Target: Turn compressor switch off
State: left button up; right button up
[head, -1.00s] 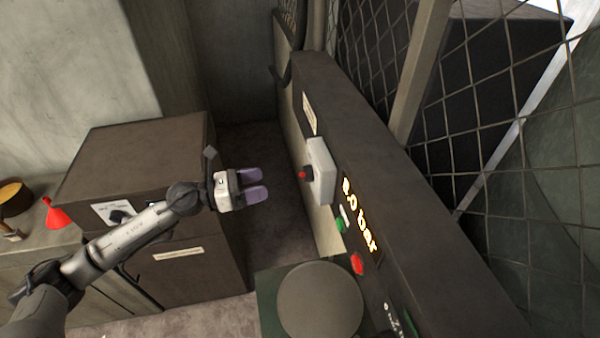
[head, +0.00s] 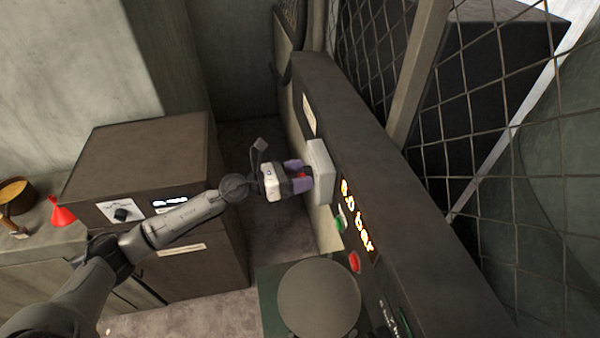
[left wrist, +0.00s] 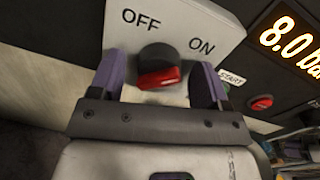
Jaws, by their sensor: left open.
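The compressor switch is a black knob with a red face (left wrist: 158,70) on a white box marked OFF on the left and ON on the right. In the head view the white switch box (head: 321,172) sits on the dark panel's side. My left gripper (head: 298,176) is open, with its purple fingers on either side of the knob, near the box. In the left wrist view its fingers (left wrist: 160,82) flank the knob with gaps on both sides. The knob's exact pointing is hard to tell. My right gripper is not in view.
A lit display (head: 357,215) reads about 8.0 bar, with a green button (head: 340,223) and a red button (head: 355,262) below it. A round grey disc (head: 319,299) lies in front of the panel. A brown cabinet (head: 140,160) stands to the left; wire mesh rises behind the panel.

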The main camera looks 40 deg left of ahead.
pick_arm(q)
jog(key=shift+w, duration=0.1)
jog(key=c, duration=0.9)
jog(key=shift+r+n+p, duration=0.2)
jog(key=shift+n+p, duration=0.5)
jog(key=shift+p, duration=0.2)
jog(key=n+p, duration=0.2)
jog(key=shift+r+p, duration=0.1)
jog(key=shift+p, duration=0.2)
jog(key=n+p, duration=0.3)
jog(key=n, duration=0.1)
jog(key=shift+n+g+p, duration=0.35)
jog(key=shift+n+g, duration=0.05)
jog(key=n+p, duration=0.4)
jog(key=n, duration=0.1)
jog(key=shift+w+a, duration=0.1)
jog(key=shift+a, duration=0.05)
jog(key=shift+f+n+h+p, duration=0.25)
jog(key=shift+n+p, duration=0.35)
jog(key=shift+n, duration=0.4)
jog(key=shift+n+g+p, duration=0.3)
jog(key=shift+n+p, duration=0.15)
jog(key=shift+n, duration=0.35)
jog(key=shift+f, duration=0.1)
